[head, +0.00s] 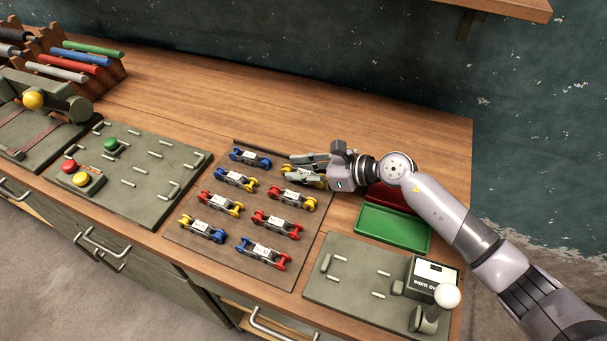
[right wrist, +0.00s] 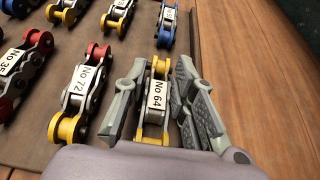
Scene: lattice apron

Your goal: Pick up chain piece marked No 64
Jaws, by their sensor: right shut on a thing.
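The chain piece marked No 64 (right wrist: 155,98) has yellow rollers at both ends and a white label. It lies between the two fingers of my right gripper (right wrist: 159,95) in the right wrist view, and the fingers are shut on its sides. My left gripper is not in view.
A green tray (head: 393,228) and a red tray (head: 392,197) lie to the right. A plate with a worn-out box (head: 433,281) stands at the front right.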

